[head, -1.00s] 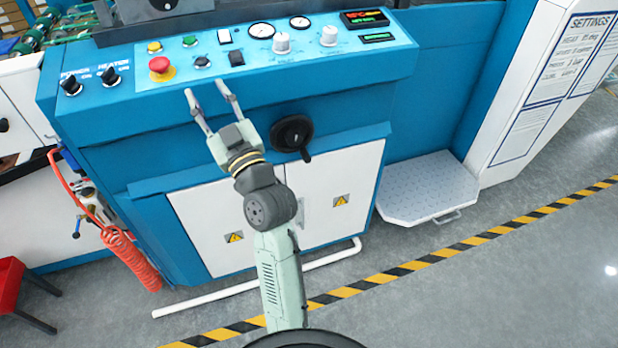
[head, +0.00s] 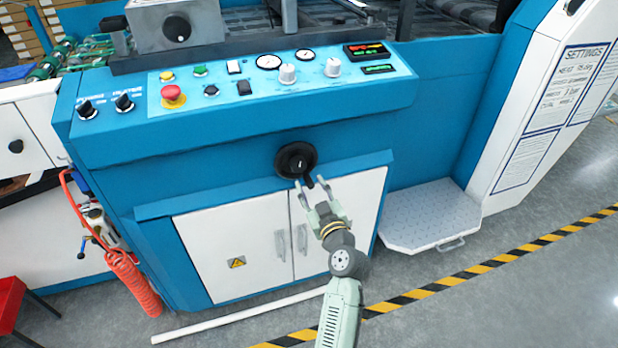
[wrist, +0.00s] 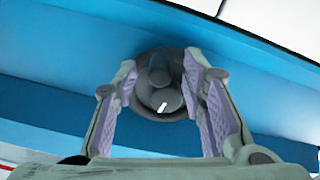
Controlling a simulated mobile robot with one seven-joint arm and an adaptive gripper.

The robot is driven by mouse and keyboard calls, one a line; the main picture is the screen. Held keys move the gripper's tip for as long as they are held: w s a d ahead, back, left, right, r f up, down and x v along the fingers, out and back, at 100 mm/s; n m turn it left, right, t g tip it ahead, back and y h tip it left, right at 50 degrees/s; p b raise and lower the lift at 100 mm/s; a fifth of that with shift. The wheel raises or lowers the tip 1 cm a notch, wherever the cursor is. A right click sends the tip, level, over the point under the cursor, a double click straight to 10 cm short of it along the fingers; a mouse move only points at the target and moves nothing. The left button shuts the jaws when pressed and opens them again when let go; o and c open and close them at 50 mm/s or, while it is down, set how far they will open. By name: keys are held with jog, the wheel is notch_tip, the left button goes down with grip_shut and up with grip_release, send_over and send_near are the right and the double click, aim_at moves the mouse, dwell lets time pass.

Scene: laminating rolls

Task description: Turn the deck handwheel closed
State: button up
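Above is the control panel with a red emergency button (head: 172,93) and knobs. White cabinet doors (head: 235,245) lie below the handwheel. A grey step (head: 425,220) stands at the right. A coiled orange hose (head: 132,280) hangs at the left.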

jog(key=shift+x, duration=1.35)
jog(key=shift+c, duration=0.4)
grip_shut()
